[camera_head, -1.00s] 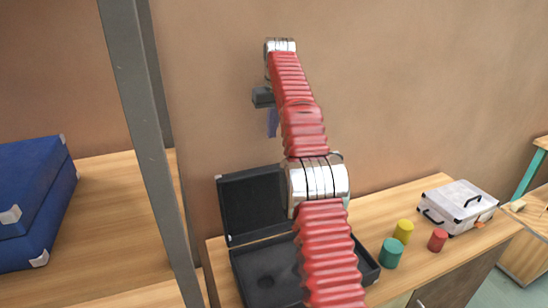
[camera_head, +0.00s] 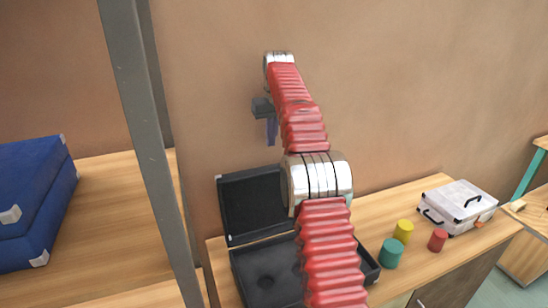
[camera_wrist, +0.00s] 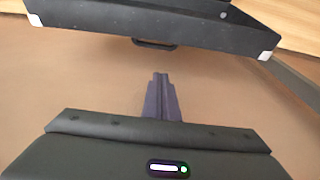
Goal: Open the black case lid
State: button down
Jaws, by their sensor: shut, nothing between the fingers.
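The black case stands on the wooden counter in the head view, with its lid (camera_head: 252,205) raised upright against the brown wall. Its open base (camera_head: 262,268) lies in front, partly hidden behind my red arm. My gripper (camera_head: 271,131) is above the lid and apart from it, pointing down. In the wrist view my gripper's dark fingers (camera_wrist: 160,82) are together and empty. A black panel of the case (camera_wrist: 130,22) with pale corners and a handle (camera_wrist: 155,43) shows beyond the fingertips, not touched.
A teal cylinder (camera_head: 390,253), a yellow one (camera_head: 403,231) and a red one (camera_head: 437,240) stand right of the case. A white case (camera_head: 459,205) sits farther right.

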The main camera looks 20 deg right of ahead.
aim_at(270, 152)
jog(key=x, duration=0.6)
jog(key=shift+f, duration=0.2)
jog(key=shift+s+r, duration=0.2)
jog(key=shift+s, duration=1.7)
